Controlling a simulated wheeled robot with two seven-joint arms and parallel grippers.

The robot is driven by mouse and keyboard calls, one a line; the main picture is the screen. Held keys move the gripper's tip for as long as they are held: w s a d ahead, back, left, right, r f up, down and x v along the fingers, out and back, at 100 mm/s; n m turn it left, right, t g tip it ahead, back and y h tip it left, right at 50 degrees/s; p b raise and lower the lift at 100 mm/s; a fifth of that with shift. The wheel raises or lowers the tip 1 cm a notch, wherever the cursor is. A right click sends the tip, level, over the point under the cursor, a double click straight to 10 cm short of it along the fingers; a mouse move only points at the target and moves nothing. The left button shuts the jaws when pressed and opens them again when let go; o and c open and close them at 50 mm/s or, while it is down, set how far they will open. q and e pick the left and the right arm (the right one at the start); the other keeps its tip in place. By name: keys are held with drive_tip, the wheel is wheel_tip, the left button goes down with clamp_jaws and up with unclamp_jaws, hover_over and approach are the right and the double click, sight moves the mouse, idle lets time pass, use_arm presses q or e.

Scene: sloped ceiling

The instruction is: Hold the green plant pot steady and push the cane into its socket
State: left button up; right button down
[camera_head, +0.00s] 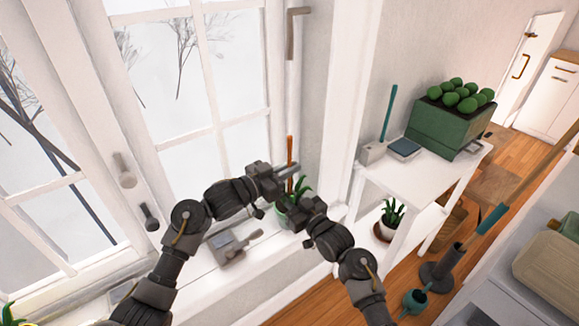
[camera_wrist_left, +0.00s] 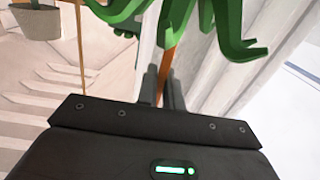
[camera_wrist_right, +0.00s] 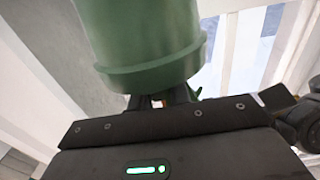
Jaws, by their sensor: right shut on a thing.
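The green plant pot (camera_head: 283,217) stands on the white window sill with a spiky green plant (camera_head: 298,189) in it. In the right wrist view the pot (camera_wrist_right: 145,40) fills the upper middle. My right gripper (camera_head: 308,207) is shut on the pot; its fingers (camera_wrist_right: 165,97) meet the pot's rim. The orange-brown cane (camera_head: 290,150) rises upright above the plant. My left gripper (camera_head: 290,170) is at the cane, above the leaves. In the left wrist view the cane (camera_wrist_left: 167,64) shows between its fingers (camera_wrist_left: 161,88); whether they press on it is unclear. The cane's lower end and the socket are hidden.
A grey device (camera_head: 232,243) sits on the sill left of the pot. The window (camera_head: 215,70) is close behind. A white shelf (camera_head: 440,172) at right carries a green planter (camera_head: 447,132) and a second potted plant (camera_head: 388,222).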

sight(289, 137)
use_arm(q)
drive_tip(key=o, duration=0.5)
drive_tip(key=shift+c, duration=0.2)
wheel_tip(289, 137, up, 10)
idle(0.7)
